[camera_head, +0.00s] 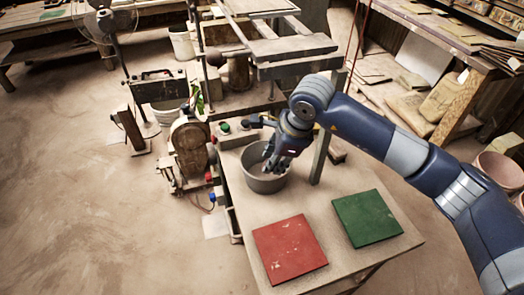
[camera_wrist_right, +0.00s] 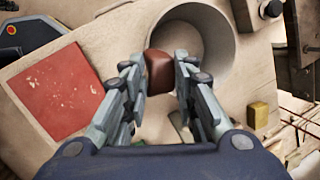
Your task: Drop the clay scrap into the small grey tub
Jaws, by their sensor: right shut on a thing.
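My right gripper (camera_head: 274,165) is shut on the clay scrap, a reddish-brown lump (camera_wrist_right: 159,71) held between the fingertips in the right wrist view. In the head view the scrap is hidden by the fingers. The small grey tub (camera_head: 266,185) stands on the table, and the fingers are over its opening there. In the wrist view the tub (camera_wrist_right: 226,42) lies just beyond the fingertips, and the scrap overlaps its rim and opening. The height of the scrap above the tub is hard to tell. My left gripper is in neither view.
A red tile (camera_head: 289,249) and a green tile (camera_head: 366,218) lie on the table (camera_head: 235,205) in front of the tub. The press frame (camera_head: 335,110) stands behind, with a post right of the tub. A green button (camera_head: 224,127) is at the back left.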

